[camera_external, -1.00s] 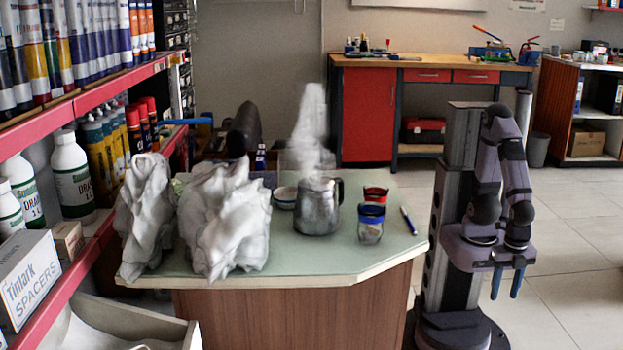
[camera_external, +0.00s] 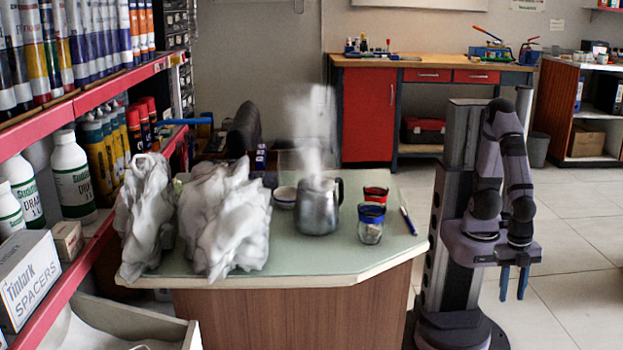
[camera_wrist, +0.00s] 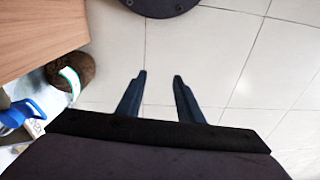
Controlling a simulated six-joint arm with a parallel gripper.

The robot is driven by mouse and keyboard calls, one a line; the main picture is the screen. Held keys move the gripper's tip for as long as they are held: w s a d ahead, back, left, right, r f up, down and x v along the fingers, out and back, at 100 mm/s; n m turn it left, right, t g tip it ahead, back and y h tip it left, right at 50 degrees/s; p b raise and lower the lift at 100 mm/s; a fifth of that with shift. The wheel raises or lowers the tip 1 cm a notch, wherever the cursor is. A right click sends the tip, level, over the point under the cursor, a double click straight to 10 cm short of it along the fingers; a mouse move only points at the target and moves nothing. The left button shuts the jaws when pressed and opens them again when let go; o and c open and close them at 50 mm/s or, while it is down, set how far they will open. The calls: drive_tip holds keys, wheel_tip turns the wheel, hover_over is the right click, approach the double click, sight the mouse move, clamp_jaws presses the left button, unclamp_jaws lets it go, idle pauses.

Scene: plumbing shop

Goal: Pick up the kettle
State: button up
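The kettle (camera_external: 318,212) is a dull metal vessel with a handle on its right side. It stands upright on the pale green counter top (camera_external: 300,262), and white steam (camera_external: 312,130) rises from it. My gripper (camera_external: 513,285) hangs pointing down to the right of the counter, well apart from the kettle and lower than the counter top. Its two blue fingers are apart with nothing between them. In the wrist view the open fingers (camera_wrist: 160,90) show over bare floor tiles. The kettle is not in the wrist view.
Two jars, one red-lidded (camera_external: 376,194) and one blue-lidded (camera_external: 371,224), stand just right of the kettle, with a pen (camera_external: 408,220) beyond. A small bowl (camera_external: 285,197) is at its left. Crumpled white bundles (camera_external: 225,222) fill the counter's left. Floor around my gripper is clear.

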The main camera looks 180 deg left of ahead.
drive_tip(key=w+d+r+m+t+p, duration=0.35)
drive_tip(key=w+r+p, duration=0.25)
drive_tip(key=w+r, duration=0.25)
drive_tip(key=w+d+r+m+t+p, duration=0.2)
drive_tip(key=w+d+r+p, duration=0.4)
drive_tip(key=w, duration=0.3)
drive_tip(key=w+d+r+m+t+h+p, duration=0.1)
drive_tip(key=w+d+r+m+h+p, duration=0.15)
drive_tip(key=d+r+p, duration=0.4)
drive_tip(key=w+d+r+m+h+p, duration=0.2)
drive_tip(key=d+r+m+h+p, duration=0.15)
drive_tip(key=d+r, duration=0.5)
drive_tip(key=s+d+r+m+g+h+p, duration=0.2)
drive_tip(key=s+d+r+m+p, duration=0.15)
drive_tip(key=d, duration=0.55)
drive_tip(key=s+d+r+m+g+h+p, duration=0.25)
drive_tip(key=s+d+p, duration=0.25)
drive_tip(key=d, duration=0.4)
drive_tip(key=s+d+f+m+g+y+p, duration=0.2)
drive_tip(key=s+m+g+p, duration=0.5)
drive_tip(key=s, duration=1.4)
drive_tip(key=shift+n+g+y, duration=0.35)
drive_tip(key=shift+g+y, duration=0.1)
drive_tip(key=shift+g, duration=0.25)
drive_tip(key=shift+d+x, duration=0.2)
drive_tip(key=shift+x, duration=1.1)
drive_tip(key=shift+d+x, duration=0.15)
drive_tip(key=shift+x, duration=1.15)
